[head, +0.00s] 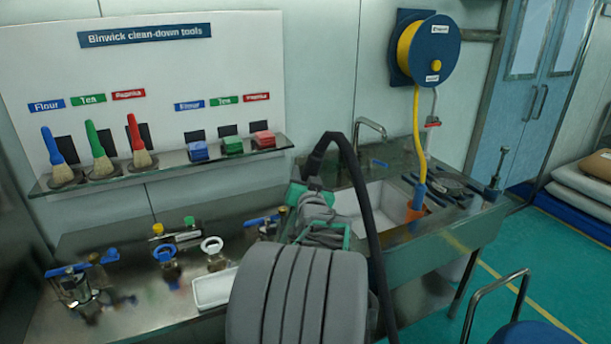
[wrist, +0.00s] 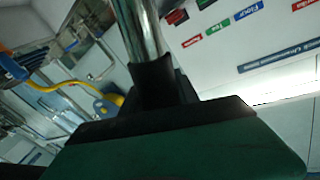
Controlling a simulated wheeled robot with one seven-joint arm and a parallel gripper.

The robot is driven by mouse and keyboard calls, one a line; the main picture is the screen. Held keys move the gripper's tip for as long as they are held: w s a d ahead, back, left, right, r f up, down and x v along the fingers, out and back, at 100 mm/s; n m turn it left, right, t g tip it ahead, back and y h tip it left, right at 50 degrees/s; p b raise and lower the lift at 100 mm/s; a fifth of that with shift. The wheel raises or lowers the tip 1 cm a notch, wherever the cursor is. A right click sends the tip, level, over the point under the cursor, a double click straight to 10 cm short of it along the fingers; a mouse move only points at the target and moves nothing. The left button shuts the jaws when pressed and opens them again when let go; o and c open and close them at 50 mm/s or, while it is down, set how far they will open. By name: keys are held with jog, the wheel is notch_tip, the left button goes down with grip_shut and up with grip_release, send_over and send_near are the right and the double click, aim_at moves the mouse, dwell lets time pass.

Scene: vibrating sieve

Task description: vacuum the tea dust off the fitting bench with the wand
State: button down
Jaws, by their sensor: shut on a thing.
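My gripper (head: 318,212) is over the right part of the fitting bench (head: 120,250), partly hidden behind my grey arm. It is shut on the wand. A black hose (head: 362,185) arches up from the wand and drops to the right of my arm. In the wrist view the wand's chrome tube (wrist: 140,32) runs into a black collar and a wide green head (wrist: 185,150), close to the camera. In the head view most of the wand is hidden. Dark smudges show on the bench at the lower left; I cannot tell whether they are tea dust.
Blue-handled valve fittings (head: 80,285), a white ring fitting (head: 214,252) and a white tray (head: 214,289) stand on the bench. A sink (head: 350,205) lies to the right. Brushes (head: 100,155) and coloured blocks (head: 232,146) sit on the wall shelf. A yellow hose (head: 416,135) hangs from a blue reel.

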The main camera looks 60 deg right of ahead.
dwell(0.3)
jog(key=s+d+b, duration=0.2)
jog(key=d+b, duration=0.1)
jog(key=shift+s+d+r, duration=0.1)
jog(key=shift+d+r, duration=0.05)
jog(key=shift+d, duration=0.05)
dwell(0.8)
jog(key=s+d+b, duration=0.1)
jog(key=d+b, duration=0.1)
jog(key=d, duration=0.1)
jog(key=s+d+b, duration=0.1)
jog(key=shift+s+d, duration=0.25)
jog(key=shift+s, duration=0.1)
dwell(0.6)
